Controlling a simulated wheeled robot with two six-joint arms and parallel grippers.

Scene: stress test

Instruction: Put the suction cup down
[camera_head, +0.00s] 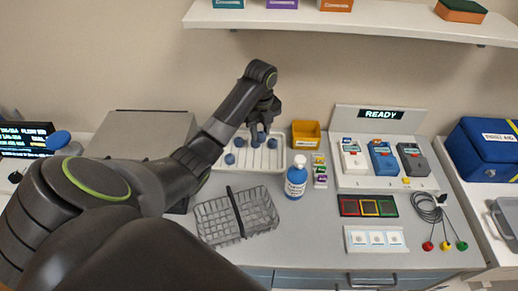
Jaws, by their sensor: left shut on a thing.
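My left gripper (261,122) reaches over a white tray (262,168) at the back of the counter. It is shut on a small blue suction cup (260,137), which shows just below the fingers. It is hard to tell whether this cup touches the tray. Several similar blue cups sit in the tray, one at its left (229,159), one above that (239,142) and one to the right of the gripper (272,143). My arm hides part of the tray's left side. My right gripper is out of view.
A grey wire basket (215,222) stands in front of the tray. A blue-labelled bottle (296,180) stands right of the tray, and a yellow bin (306,134) behind it. A device dock (428,181) is farther right. The front counter between basket and white card (375,239) is clear.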

